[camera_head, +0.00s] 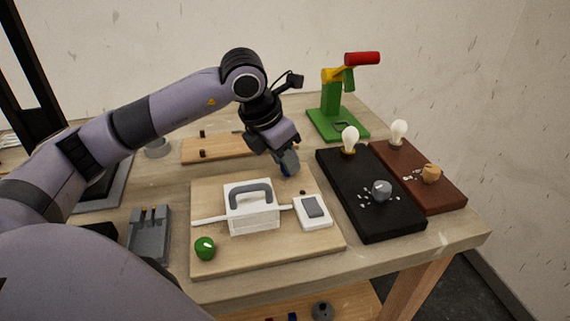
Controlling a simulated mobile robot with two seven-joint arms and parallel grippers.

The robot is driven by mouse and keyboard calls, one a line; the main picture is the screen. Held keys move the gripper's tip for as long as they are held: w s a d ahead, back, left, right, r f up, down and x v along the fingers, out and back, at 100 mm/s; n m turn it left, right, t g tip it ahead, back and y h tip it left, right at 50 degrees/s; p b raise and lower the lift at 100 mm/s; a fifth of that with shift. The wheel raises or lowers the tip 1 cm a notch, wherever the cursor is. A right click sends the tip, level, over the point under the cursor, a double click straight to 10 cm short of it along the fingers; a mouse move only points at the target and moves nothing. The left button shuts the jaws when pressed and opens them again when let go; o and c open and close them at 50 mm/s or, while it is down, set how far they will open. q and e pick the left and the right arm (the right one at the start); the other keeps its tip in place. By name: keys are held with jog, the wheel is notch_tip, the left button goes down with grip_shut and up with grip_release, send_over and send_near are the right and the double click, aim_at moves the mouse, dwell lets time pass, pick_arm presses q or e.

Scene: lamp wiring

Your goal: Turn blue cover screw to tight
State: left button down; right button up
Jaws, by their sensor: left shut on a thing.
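The blue cover screw (284,171) shows only as a small patch of blue at the fingertips of my left gripper (289,164). My left gripper reaches down at the back right corner of the light wooden board (300,258) and is shut on the screw. The fingers hide most of it, so its turn mark cannot be seen. A white cover box (252,216) with a grey handle (250,190) stands on the board. A green screw (205,248) with a pale mark sits at the board's front left. My right gripper is not in view.
A white switch (312,211) lies right of the cover. A black board (336,188) and a brown board (445,194) with bulbs and knobs stand further right. A green stand (330,105) with a red top is behind. A grey holder (149,236) is at left.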

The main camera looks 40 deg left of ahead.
pick_arm(q)
jog(key=m+h, duration=0.1)
jog(key=m, duration=0.2)
jog(key=shift+a+m+g+b, duration=0.1)
jog(key=shift+m+g+b, duration=0.2)
jog(key=m, duration=0.1)
jog(key=m+g+h, duration=0.1)
jog(key=m, duration=0.1)
jog(key=shift+w+r+m, duration=0.1)
jog(key=shift+w+m, duration=0.05)
jog(key=shift+m, duration=0.15)
jog(key=m+g+h, duration=0.1)
jog(key=m, duration=0.2)
jog(key=shift+w+a+m+p, duration=0.1)
jog(key=shift+m+p, duration=0.3)
jog(key=shift+w+m+g, duration=0.1)
jog(key=shift+m+g, duration=0.8)
jog(key=shift+m, duration=1)
jog(key=c, duration=0.8)
grip_release()
jog(key=shift+c, duration=0.2)
jog(key=shift+a, duration=0.1)
jog(key=v, duration=0.7)
jog(key=shift+p, duration=0.3)
